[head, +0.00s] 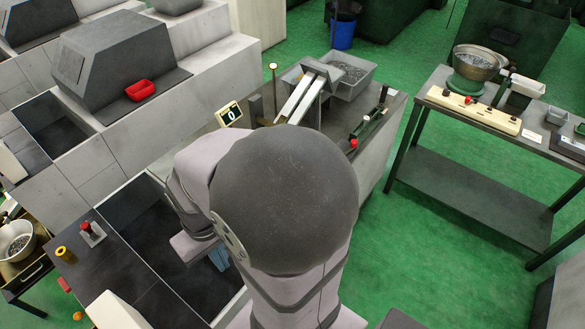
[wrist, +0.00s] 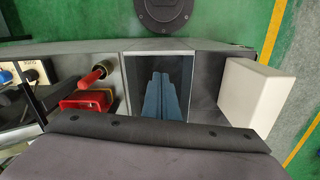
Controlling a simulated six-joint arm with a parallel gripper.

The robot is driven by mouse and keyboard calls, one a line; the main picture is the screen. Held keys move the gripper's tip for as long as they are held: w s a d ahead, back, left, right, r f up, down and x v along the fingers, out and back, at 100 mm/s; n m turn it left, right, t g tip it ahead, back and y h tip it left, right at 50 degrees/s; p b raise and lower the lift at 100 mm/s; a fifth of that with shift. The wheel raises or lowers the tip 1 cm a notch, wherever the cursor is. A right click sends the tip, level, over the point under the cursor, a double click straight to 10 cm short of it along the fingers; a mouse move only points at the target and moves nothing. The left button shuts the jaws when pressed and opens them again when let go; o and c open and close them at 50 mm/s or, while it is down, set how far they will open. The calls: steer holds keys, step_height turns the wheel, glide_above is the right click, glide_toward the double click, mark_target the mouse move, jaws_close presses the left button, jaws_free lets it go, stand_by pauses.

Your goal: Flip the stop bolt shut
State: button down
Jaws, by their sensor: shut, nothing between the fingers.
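A small lever mechanism with a dark upright and a red knob (head: 353,143) stands on the right part of the grey bench in the head view; I cannot tell for sure that it is the stop bolt, or which way it is set. In the wrist view a red handle with a brass-coloured collar (wrist: 95,75) and a red bracket (wrist: 85,102) stand left of a dark recess. My gripper (wrist: 161,75) shows as two blue-grey fingers, shut and empty, over the recess and apart from the red parts. In the head view my arm hides much of the bench.
A recess (wrist: 181,62) is sunk in the bench, with a white block (wrist: 250,95) to its right. A small display (head: 229,114), a chute (head: 302,98) and a grey bin (head: 350,75) stand near the lever. A second table (head: 470,175) is across a green floor gap.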

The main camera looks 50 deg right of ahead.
steer(key=s+d+f+m+t+y+b, duration=0.1)
steer(key=s+d+f+m+b, duration=0.25)
steer(key=s+d+m, duration=0.55)
steer(key=s+d+f+m+t+b, duration=0.15)
steer(key=s+d+f+m, duration=0.35)
steer(key=d, duration=0.7)
steer(key=s+d+f+m+t+y+b, duration=0.1)
steer(key=s+d+f+m+b, duration=0.2)
steer(key=s+d+f+m, duration=0.55)
steer(key=w+d+r+m+t, duration=0.3)
steer(key=w+d+r+t, duration=0.15)
steer(key=d+r, duration=0.7)
steer(key=w+a+r+m+t+y, duration=0.1)
steer(key=w+a+r, duration=0.1)
steer(key=r, duration=0.4)
steer(key=w+a+r+m+t+y, duration=0.1)
steer(key=w+a+r+m+y, duration=0.1)
steer(key=r, duration=0.4)
steer(key=shift+w+a+t, duration=0.3)
steer(key=shift+w+a, duration=0.2)
steer(key=shift+a, duration=0.35)
steer(key=shift+w+f, duration=0.1)
